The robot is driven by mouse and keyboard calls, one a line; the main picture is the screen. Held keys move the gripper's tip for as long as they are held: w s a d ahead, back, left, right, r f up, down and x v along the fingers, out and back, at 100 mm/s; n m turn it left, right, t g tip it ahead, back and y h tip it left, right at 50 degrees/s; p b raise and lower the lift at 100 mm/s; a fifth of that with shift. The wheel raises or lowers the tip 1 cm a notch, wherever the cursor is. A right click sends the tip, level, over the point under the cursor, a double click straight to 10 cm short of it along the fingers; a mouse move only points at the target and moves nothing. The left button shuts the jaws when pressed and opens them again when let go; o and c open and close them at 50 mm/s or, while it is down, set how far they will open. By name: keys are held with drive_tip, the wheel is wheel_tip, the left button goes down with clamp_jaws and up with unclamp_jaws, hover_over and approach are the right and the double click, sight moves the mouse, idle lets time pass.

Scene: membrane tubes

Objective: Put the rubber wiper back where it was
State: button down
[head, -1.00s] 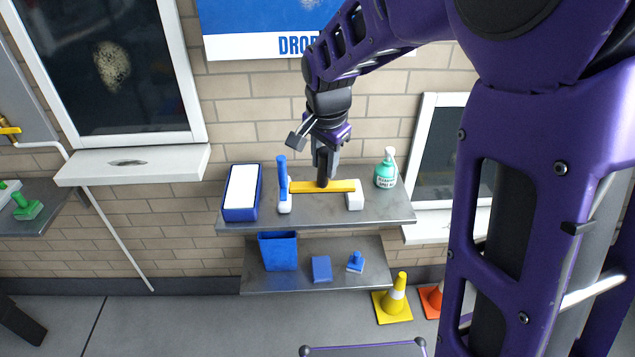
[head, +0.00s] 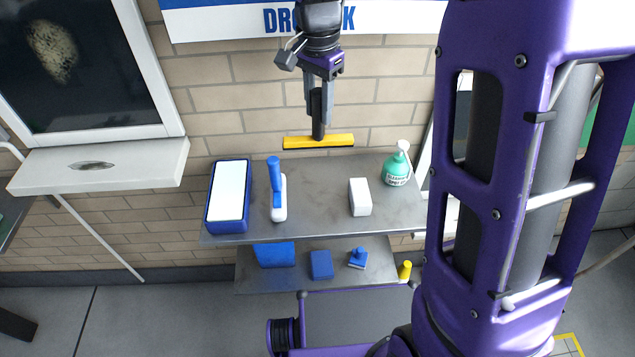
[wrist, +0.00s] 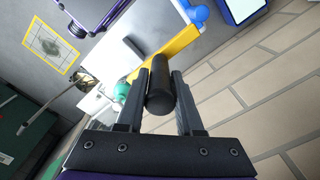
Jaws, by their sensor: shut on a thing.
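The rubber wiper has a yellow head (head: 318,141) with a dark lower edge and a black upright handle. My gripper (head: 318,100) is shut on the black handle and holds the wiper in the air above the upper metal shelf (head: 320,200), in front of the brick wall. In the wrist view the wiper's black handle (wrist: 160,88) is between my two fingers, with the yellow head (wrist: 172,52) beyond.
A blue tray with a white pad (head: 228,195) sits at the shelf's left end. A green bottle (head: 397,165) stands at the right. The lower shelf holds a blue bin (head: 274,255), a blue block (head: 321,265) and a small blue tool (head: 357,258). A window ledge (head: 100,165) juts out at left.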

sight(318, 139)
wheel_tip(318, 139, down, 18)
drive_tip(key=shift+r+b, duration=0.2)
drive_tip(key=shift+b, duration=0.2)
drive_tip(key=c, duration=0.6)
unclamp_jaws()
drive_tip(key=shift+f, duration=0.1)
drive_tip(key=shift+o, duration=0.2)
wheel_tip(318, 139, up, 12)
drive_tip(key=shift+s+r+p, duration=0.15)
drive_tip(key=shift+p, duration=0.25)
